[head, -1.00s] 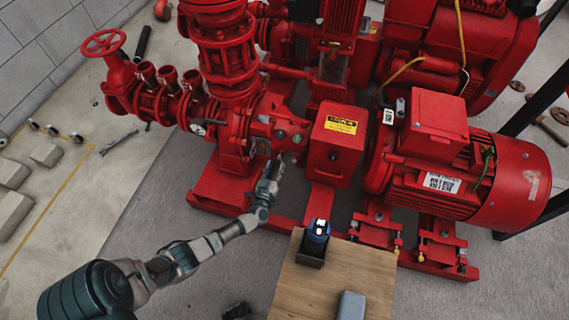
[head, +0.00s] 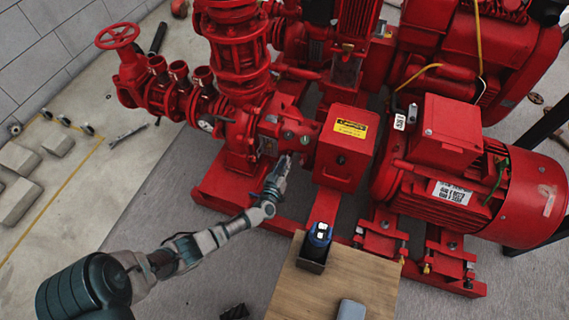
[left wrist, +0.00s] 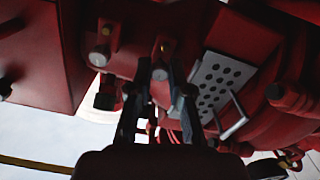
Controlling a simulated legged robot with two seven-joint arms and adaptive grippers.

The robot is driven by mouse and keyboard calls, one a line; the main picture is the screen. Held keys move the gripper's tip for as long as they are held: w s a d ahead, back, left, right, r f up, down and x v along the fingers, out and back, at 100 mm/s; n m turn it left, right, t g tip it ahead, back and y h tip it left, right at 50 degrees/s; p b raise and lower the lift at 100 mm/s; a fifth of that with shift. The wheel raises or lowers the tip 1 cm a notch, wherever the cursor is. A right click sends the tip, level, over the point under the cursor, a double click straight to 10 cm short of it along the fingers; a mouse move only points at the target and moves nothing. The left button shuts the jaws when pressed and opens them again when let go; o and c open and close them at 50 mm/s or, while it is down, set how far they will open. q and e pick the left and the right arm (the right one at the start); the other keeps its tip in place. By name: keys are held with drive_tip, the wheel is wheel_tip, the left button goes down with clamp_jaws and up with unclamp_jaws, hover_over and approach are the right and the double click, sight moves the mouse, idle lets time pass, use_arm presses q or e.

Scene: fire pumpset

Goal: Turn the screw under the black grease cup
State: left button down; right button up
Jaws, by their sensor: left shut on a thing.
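My left gripper (head: 288,160) reaches up to the lower front of the red pump (head: 238,150), left of the box with the yellow label. In the left wrist view, the two dark fingertips of my left gripper (left wrist: 159,73) stand on either side of a small round metal screw end (left wrist: 160,74) and are shut on it. A dark cup-like part (left wrist: 106,92), perhaps the black grease cup, hangs left of the fingers. It is too dark there to be sure. The gripper hides this spot in the head view. My right gripper is not in view.
A wooden table (head: 345,275) stands right of my forearm, with a blue-topped item in a dark holder (head: 317,247) and a grey item (head: 351,310). The red base frame (head: 215,195) runs below the pump. A perforated metal plate (left wrist: 216,82) lies right of the fingers.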

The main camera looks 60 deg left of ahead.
use_arm(q)
drive_tip(key=shift+f+n, duration=0.1)
drive_tip(key=shift+n, duration=0.2)
drive_tip(key=n, duration=0.4)
drive_tip(key=shift+s+n, duration=0.15)
drive_tip(key=shift+n, duration=0.15)
drive_tip(key=n, duration=1.4)
drive_tip(key=shift+s+a+f+n, duration=0.1)
drive_tip(key=shift+s+f+n, duration=0.1)
drive_tip(key=shift+n, duration=0.1)
drive_tip(key=c, duration=1.2)
unclamp_jaws()
drive_tip(key=shift+o, duration=0.6)
drive_tip(key=shift+w, duration=0.15)
